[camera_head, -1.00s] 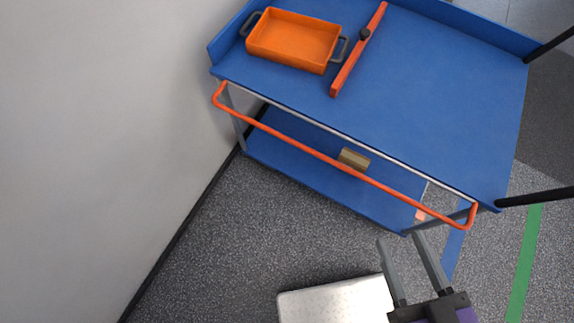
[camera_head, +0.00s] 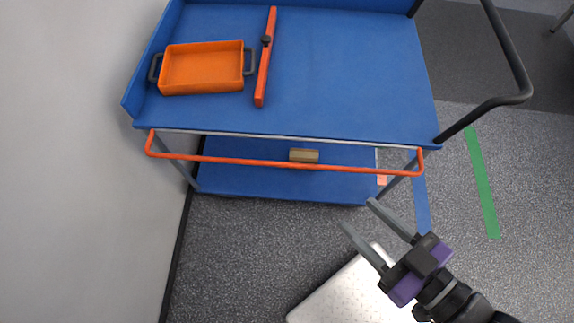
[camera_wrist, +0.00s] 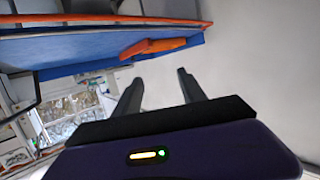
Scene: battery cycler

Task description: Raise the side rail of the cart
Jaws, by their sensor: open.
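The blue cart (camera_head: 350,80) stands beyond my gripper. Its side rail (camera_head: 285,165) is an orange bar with bent ends, lowered along the cart's near side, just below the top's edge and in front of the lower shelf. My gripper (camera_head: 357,214) is open and empty, below and apart from the rail's right half in the head view. Its fingers point up-left toward the cart. In the wrist view my gripper (camera_wrist: 160,78) is open with nothing between its fingers; a long orange strip at the upper left is probably the rail.
An orange tray (camera_head: 202,68) with dark handles and a red-orange bar with a black knob (camera_head: 265,55) lie on the cart top. A small brown block (camera_head: 304,156) is on the lower shelf. A white wall closes the left. A white textured plate (camera_head: 345,295) is under my gripper.

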